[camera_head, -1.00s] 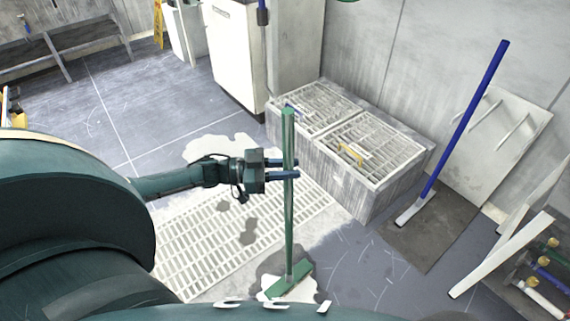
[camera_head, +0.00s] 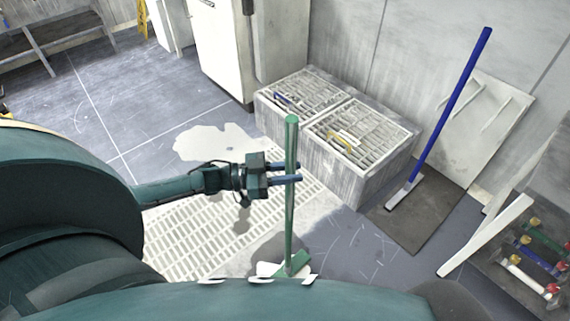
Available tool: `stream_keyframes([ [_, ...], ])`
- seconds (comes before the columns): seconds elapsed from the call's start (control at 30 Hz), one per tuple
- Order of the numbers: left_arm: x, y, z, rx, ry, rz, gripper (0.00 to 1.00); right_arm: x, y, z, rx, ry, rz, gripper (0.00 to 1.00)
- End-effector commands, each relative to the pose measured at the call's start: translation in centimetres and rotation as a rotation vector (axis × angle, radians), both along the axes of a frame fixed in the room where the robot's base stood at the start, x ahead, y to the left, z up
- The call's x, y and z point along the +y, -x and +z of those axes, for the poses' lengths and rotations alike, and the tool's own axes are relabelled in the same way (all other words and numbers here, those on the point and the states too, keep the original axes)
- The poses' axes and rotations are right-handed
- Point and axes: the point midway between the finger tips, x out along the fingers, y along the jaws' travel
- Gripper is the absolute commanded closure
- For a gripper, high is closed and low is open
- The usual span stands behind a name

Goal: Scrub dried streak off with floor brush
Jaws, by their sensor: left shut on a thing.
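A green floor brush (camera_head: 291,222) stands nearly upright, its long handle rising from a green head (camera_head: 294,265) on the floor. My left gripper (camera_head: 293,172) is shut on the upper part of the handle. The brush head rests over a white patch (camera_head: 268,269) beside the floor grate, and my own body hides part of the floor just below it. Another pale patch (camera_head: 213,142) lies farther back beyond the grate. Which of these is the dried streak I cannot tell. My right gripper does not show.
A white floor grate (camera_head: 190,236) lies left of the brush. A grey block with two grated basins (camera_head: 370,172) stands behind it. A blue-handled squeegee (camera_head: 445,120) stands on a dark mat (camera_head: 420,222) at right. A rack with coloured handles (camera_head: 530,255) is at the right edge.

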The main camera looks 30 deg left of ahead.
Motion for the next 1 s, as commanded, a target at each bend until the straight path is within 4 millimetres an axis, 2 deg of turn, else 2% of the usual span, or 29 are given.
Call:
stream_keyframes([
  [0.03, -0.6, 0.1, 0.6, 0.002, 0.014, -0.003, 1.00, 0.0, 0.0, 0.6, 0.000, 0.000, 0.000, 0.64],
  [0.13, -1.3, 0.3, 0.6, 0.000, 0.014, -0.002, 1.00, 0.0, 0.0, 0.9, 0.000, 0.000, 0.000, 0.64],
  [0.63, -1.9, 0.5, 0.5, -0.003, 0.010, -0.001, 1.00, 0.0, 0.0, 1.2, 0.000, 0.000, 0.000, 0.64],
  [1.0, -4.6, 1.5, 0.3, -0.004, 0.011, -0.001, 1.00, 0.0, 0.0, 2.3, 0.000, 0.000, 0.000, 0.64],
])
